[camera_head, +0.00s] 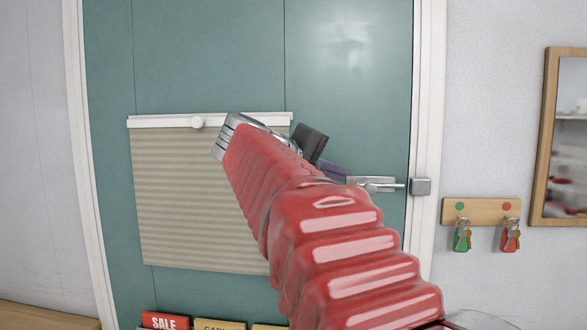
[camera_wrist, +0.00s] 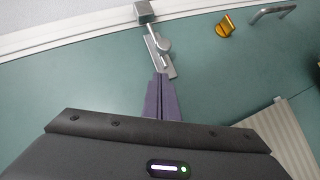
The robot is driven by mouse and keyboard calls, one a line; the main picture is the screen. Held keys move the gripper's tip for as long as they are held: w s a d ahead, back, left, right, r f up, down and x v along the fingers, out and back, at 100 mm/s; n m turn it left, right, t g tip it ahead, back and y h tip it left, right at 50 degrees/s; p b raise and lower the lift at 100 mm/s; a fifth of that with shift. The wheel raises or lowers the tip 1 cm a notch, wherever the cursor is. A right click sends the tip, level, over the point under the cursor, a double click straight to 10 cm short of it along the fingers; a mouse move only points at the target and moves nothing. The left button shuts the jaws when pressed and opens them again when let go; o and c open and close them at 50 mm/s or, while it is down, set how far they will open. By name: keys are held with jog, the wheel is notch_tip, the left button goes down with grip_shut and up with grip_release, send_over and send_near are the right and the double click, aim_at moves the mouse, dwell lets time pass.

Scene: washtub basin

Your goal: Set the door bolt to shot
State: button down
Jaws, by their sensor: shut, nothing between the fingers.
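The door bolt (camera_head: 375,185) is a silver plate with a rod and a round knob at the right edge of the teal door. It also shows in the wrist view (camera_wrist: 163,46), its rod pointing at the square metal keeper (camera_wrist: 145,10) on the white frame. The keeper shows in the head view too (camera_head: 420,186). The rod's tip reaches close to the keeper; I cannot tell whether it enters. My gripper (camera_wrist: 161,77) has purple fingers, shut and empty, with tips at the plate's end away from the keeper. I cannot tell whether they touch it.
A pleated blind (camera_head: 200,200) hangs on the door left of my arm. A brass fitting (camera_wrist: 225,25) and a metal handle (camera_wrist: 272,12) are on the door near the bolt. A key rack (camera_head: 482,211) and a mirror (camera_head: 560,140) are on the right wall.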

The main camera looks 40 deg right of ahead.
aim_at(370, 187)
jog(key=shift+s+d+f, duration=0.35)
jog(key=shift+s+d, duration=0.05)
jog(key=shift+d, duration=0.2)
jog(key=shift+s+d+f, duration=0.4)
jog(key=shift+s+d, duration=0.05)
jog(key=shift+d, duration=0.2)
jog(key=shift+s+d+f, duration=0.35)
jog(key=shift+s+d, duration=0.05)
jog(key=shift+d, duration=0.2)
jog(key=shift+s, duration=0.15)
